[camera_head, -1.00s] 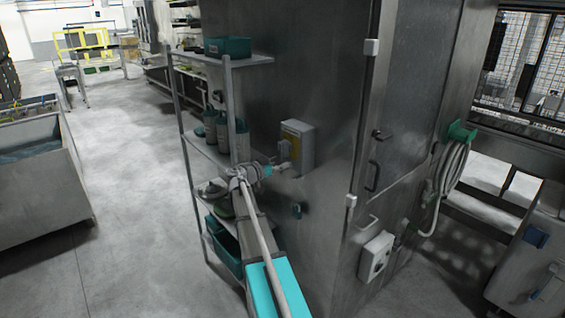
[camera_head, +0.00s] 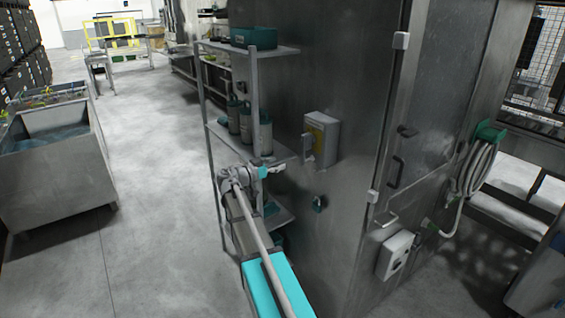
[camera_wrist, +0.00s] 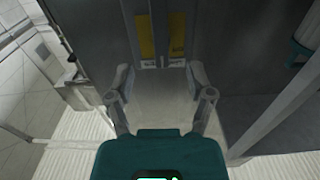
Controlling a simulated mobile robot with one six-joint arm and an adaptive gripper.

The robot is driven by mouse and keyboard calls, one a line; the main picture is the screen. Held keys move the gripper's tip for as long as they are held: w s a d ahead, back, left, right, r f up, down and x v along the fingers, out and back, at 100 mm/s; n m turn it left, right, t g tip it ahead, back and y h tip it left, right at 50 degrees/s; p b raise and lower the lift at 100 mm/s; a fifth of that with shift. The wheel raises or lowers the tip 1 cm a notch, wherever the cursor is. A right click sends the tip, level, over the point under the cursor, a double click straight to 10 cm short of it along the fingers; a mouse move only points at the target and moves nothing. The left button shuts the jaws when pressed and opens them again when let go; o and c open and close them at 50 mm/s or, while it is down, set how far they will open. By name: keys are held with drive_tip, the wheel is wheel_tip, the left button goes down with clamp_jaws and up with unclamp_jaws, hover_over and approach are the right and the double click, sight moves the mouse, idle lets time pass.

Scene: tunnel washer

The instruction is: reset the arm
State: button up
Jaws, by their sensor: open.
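My arm reaches forward in the head view. Its end, with my gripper (camera_head: 274,170), is beside the steel wall, below and left of a grey switch box (camera_head: 321,138) with a yellow face. In the wrist view my gripper (camera_wrist: 160,72) has its two fingers spread apart with nothing between them. Beyond the fingertips, a grey surface with two yellow patches (camera_wrist: 147,36) shows at the top of the wrist view. The fingers appear clear of it.
A metal shelf (camera_head: 258,50) with bottles (camera_head: 265,133) and a teal bin (camera_head: 253,37) stands close behind my arm. A coiled hose (camera_head: 474,172) hangs on the right. A wheeled-looking steel tub (camera_head: 58,170) stands left. The floor (camera_head: 165,160) between tub and shelf is clear.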

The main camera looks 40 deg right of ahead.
drive_tip(key=shift+a, duration=0.2)
idle(0.5)
drive_tip(key=shift+f, duration=0.1)
drive_tip(key=s+a+f+n+t+y, duration=0.1)
drive_tip(key=s+a+f+n+y, duration=0.35)
drive_tip(key=a+f, duration=0.35)
drive_tip(key=s+a+f+n+y, duration=0.3)
drive_tip(key=a+f+n+y, duration=0.15)
drive_tip(key=a, duration=0.45)
drive_tip(key=s+a+f+n+y, duration=0.3)
drive_tip(key=s+a+n+y, duration=0.1)
drive_tip(key=a, duration=0.6)
drive_tip(key=s+a+f+n+y, duration=0.3)
drive_tip(key=s+a+n+y, duration=0.2)
drive_tip(key=a, duration=0.6)
drive_tip(key=shift+n, duration=0.3)
drive_tip(key=shift+s, duration=0.1)
drive_tip(key=shift+c, duration=0.8)
drive_tip(key=shift+s, duration=0.1)
